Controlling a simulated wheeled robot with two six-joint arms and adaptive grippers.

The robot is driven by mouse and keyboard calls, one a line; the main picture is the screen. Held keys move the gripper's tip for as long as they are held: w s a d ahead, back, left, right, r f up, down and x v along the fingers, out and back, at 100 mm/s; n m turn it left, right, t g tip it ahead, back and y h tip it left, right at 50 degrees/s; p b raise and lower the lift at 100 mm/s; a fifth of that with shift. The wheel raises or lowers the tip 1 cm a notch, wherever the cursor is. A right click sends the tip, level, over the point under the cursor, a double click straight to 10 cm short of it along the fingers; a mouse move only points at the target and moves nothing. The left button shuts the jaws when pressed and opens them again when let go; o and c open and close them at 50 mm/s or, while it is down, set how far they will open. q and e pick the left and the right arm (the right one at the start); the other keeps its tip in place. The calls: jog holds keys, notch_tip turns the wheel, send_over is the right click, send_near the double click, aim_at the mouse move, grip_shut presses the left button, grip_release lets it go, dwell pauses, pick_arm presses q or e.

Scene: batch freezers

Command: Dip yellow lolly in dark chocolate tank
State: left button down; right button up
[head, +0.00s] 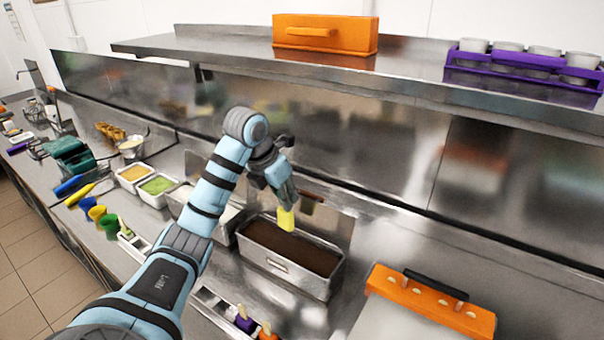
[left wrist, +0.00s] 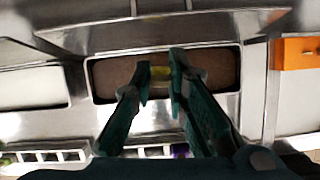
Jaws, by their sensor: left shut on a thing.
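The yellow lolly (head: 286,219) hangs from my left gripper (head: 279,187), above the far part of the dark chocolate tank (head: 283,283). My left gripper is shut on the lolly from above. In the left wrist view the lolly (left wrist: 161,72) shows as a small yellow patch between the fingertips (left wrist: 160,82), with the brown chocolate (left wrist: 215,66) around and below it. I cannot tell whether the lolly's lower end touches the chocolate. The lolly's stick is hidden by the fingers. My right gripper is in neither view.
A rack with purple and orange lollies (head: 267,332) stands in front of the tank. An orange box with a black handle (head: 430,300) stands to the right. Trays of green (head: 157,186) and cream filling lie left. A steel shelf (head: 400,66) runs above the counter.

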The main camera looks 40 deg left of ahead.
aim_at(286, 213)
pick_arm(q)
jog(key=s, duration=0.1)
jog(key=s+d+n, duration=0.1)
jog(key=shift+s+f+y, duration=0.2)
jog(key=shift+s+y, duration=0.1)
jog(key=shift+s+f, duration=0.1)
jog(key=shift+f, duration=0.3)
jog(key=w+f, duration=0.1)
jog(key=w, duration=0.1)
jog(key=shift+w+f, duration=0.35)
jog(key=shift+f, duration=0.05)
jog(key=shift+w, duration=0.15)
jog(key=shift+s+r, duration=0.15)
jog(key=shift+s, duration=0.25)
jog(key=shift+s+r, duration=0.15)
jog(key=shift+s, duration=0.2)
jog(key=shift+w+f, duration=0.2)
jog(key=shift+f, duration=0.05)
jog(key=shift+w+f, duration=0.1)
jog(key=shift+w, duration=0.1)
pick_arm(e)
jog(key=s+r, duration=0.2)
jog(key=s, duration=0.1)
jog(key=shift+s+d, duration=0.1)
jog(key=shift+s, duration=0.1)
pick_arm(q)
jog(key=shift+s, duration=0.15)
